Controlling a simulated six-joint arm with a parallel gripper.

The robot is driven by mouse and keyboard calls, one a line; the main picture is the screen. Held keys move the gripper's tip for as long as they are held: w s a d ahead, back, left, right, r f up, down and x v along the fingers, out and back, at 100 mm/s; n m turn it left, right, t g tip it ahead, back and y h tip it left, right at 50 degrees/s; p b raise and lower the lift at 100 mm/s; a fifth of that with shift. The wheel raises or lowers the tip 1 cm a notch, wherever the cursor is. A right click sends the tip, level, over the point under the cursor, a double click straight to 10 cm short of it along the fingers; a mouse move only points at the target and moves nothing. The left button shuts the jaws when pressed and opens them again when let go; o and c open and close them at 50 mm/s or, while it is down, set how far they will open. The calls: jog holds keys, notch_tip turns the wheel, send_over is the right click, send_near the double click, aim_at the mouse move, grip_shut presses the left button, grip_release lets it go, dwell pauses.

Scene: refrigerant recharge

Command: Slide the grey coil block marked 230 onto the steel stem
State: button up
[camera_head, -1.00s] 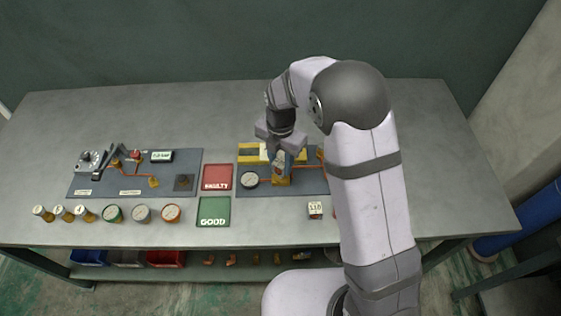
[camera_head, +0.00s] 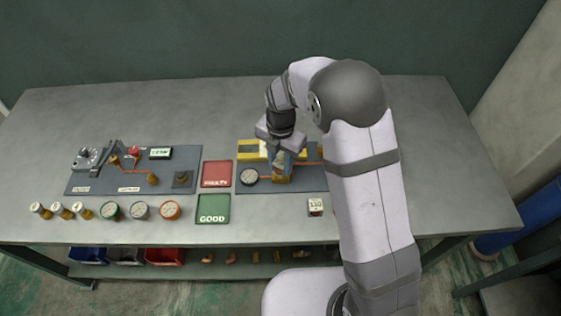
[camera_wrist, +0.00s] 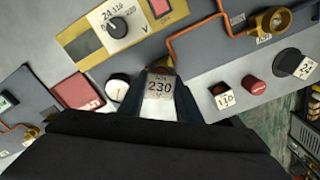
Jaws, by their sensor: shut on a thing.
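The grey coil block marked 230 (camera_wrist: 159,88) is between the fingers of my gripper (camera_wrist: 160,97) in the wrist view, with its label facing the camera. My gripper is shut on it. In the head view my gripper (camera_head: 282,157) points down over the brass valve body (camera_head: 281,178) on the right grey panel. The steel stem is not visible, hidden behind the block and gripper. I cannot tell whether the block is around the stem or just above it.
A yellow supply box (camera_wrist: 88,45) with a voltage knob stands behind the valve. A gauge (camera_head: 249,177) is left of it. A block marked 110 (camera_head: 315,206) stands in front on the table. Red (camera_head: 217,174) and green (camera_head: 213,209) trays lie to the left.

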jog(key=shift+f+b, duration=0.5)
jog(key=shift+f, duration=0.35)
jog(key=o, duration=1.4)
jog(key=shift+r, duration=0.15)
notch_tip(320, 180, up, 7)
jog(key=p, duration=0.6)
